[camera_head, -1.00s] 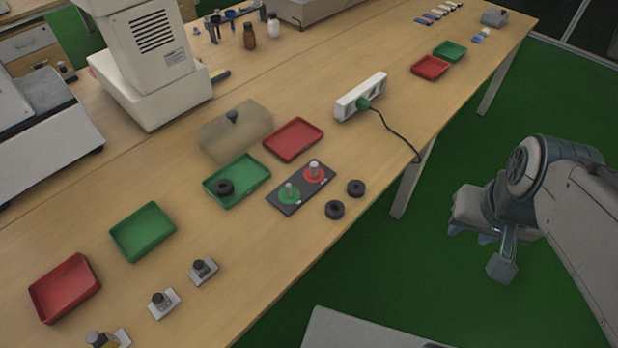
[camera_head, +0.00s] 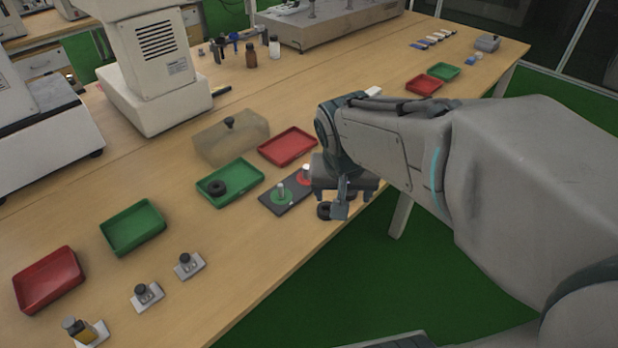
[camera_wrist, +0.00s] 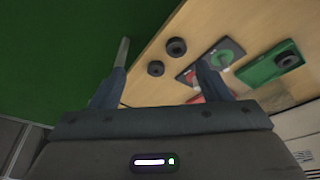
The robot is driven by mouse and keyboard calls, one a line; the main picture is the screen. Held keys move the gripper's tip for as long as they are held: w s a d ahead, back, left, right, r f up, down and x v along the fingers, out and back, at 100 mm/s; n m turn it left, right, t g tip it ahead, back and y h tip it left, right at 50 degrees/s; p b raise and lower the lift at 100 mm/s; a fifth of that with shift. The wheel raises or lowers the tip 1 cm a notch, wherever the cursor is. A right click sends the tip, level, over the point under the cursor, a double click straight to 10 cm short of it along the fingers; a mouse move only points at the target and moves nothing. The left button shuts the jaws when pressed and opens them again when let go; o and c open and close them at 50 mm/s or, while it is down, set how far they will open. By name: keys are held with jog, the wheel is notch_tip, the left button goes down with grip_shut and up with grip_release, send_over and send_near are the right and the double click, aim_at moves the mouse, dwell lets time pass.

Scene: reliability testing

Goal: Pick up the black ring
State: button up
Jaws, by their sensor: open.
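Two loose black rings lie near the table's front edge; in the wrist view one is nearer the pegs (camera_wrist: 176,47) and the other is further away (camera_wrist: 156,68). In the head view one ring (camera_head: 323,210) shows partly beside my gripper (camera_head: 343,205), and the other is mostly hidden by it. A third black ring (camera_head: 217,187) lies in a green tray (camera_head: 240,188). My gripper is open and empty above the table edge. In the wrist view its fingers (camera_wrist: 163,72) stand apart, with the loose rings appearing between them, beyond the tips.
A dark plate (camera_head: 270,203) with a green-based peg and a red-based peg sits left of my gripper. A red tray (camera_head: 288,146) and a translucent box (camera_head: 230,142) stand behind it. My arm hides the white power strip.

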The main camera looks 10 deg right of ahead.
jog(key=w+a+f+m+b, duration=0.2)
jog(key=w+f+b, duration=0.2)
jog(key=w+f, duration=0.25)
jog(key=b, duration=0.2)
send_near(326, 207)
jog(key=shift+s+a+f+t, duration=0.15)
jog(key=shift+s+f, duration=0.15)
jog(key=shift+f, duration=0.2)
jog(key=shift+s+a+f+t, duration=0.15)
jog(key=shift+s+f, duration=0.15)
jog(key=shift+f, duration=0.25)
jog(key=shift+w+d+x, duration=0.15)
jog(key=shift+d+x, duration=0.05)
jog(key=shift+x, duration=1.25)
jog(key=shift+w+d+x, duration=0.1)
jog(key=shift+d+x, duration=0.05)
jog(key=shift+x, duration=1.35)
jog(key=shift+r, duration=0.2)
jog(key=c, duration=1.1)
